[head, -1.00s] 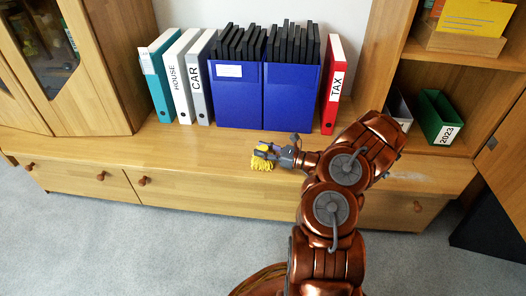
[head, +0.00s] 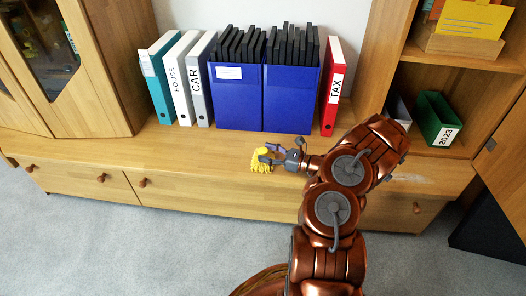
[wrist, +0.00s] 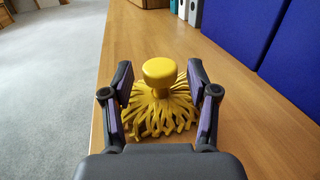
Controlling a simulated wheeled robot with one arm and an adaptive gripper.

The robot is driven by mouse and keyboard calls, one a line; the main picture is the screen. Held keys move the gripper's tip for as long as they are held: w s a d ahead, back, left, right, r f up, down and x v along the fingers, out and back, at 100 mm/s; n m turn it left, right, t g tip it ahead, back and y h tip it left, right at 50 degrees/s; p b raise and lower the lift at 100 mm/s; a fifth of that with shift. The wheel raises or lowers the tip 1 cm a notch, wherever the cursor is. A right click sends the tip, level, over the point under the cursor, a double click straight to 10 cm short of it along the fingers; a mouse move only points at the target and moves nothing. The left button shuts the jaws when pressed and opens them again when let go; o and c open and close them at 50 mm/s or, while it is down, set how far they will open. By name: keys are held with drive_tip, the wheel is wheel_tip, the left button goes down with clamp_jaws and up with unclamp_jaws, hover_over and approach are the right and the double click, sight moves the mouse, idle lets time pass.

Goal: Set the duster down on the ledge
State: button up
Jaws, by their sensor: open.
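The yellow duster (head: 261,160) rests on the wooden ledge (head: 200,160), near its front edge and in front of the blue boxes. In the wrist view the duster (wrist: 160,72) stands upright on its spread strands, with its round knob on top. My gripper (head: 276,155) is at the duster's right side in the head view. In the wrist view my gripper (wrist: 158,85) is open, with one finger on each side of the duster and gaps between the fingers and the knob. The far side of the duster is hidden.
Blue boxes (head: 237,98) of black folders, white, grey and teal binders, and a red TAX binder (head: 333,85) stand behind on the ledge. A green 2023 box (head: 437,118) is in the right shelf. The ledge left of the duster is clear; its front edge drops to carpet.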

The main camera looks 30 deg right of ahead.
drive_tip(key=p+v, duration=0.2)
drive_tip(key=v, duration=0.7)
drive_tip(key=shift+s+d+p, duration=0.2)
drive_tip(key=shift+s+p, duration=0.15)
drive_tip(key=shift+p, duration=0.05)
drive_tip(key=a+r+n+g+y, duration=0.2)
drive_tip(key=a+r+n+g, duration=0.25)
drive_tip(key=a, duration=0.35)
drive_tip(key=w+a+r+n+g+y, duration=0.1)
drive_tip(key=a+r+n+g+y, duration=0.15)
drive_tip(key=a+r+n, duration=0.4)
drive_tip(key=a+r+n+g+y, duration=0.1)
drive_tip(key=a+r+g, duration=0.3)
drive_tip(key=a, duration=0.5)
drive_tip(key=s+a+r+n+g+h, duration=0.1)
drive_tip(key=s+a+r+n+g, duration=0.3)
drive_tip(key=a, duration=0.4)
drive_tip(key=s+a+r+n+g+h, duration=0.1)
drive_tip(key=s+a+n+g+h, duration=0.1)
drive_tip(key=s+a+n+h, duration=0.3)
drive_tip(key=s+a+n+g+h, duration=0.1)
drive_tip(key=s+n+g, duration=0.15)
drive_tip(key=s, duration=0.55)
drive_tip(key=s+d+n+h, duration=0.6)
drive_tip(key=s+d+h, duration=0.1)
drive_tip(key=s, duration=0.6)
drive_tip(key=shift+s+r+t+h, duration=0.2)
drive_tip(key=shift+t+h, duration=0.25)
drive_tip(key=shift+h, duration=0.3)
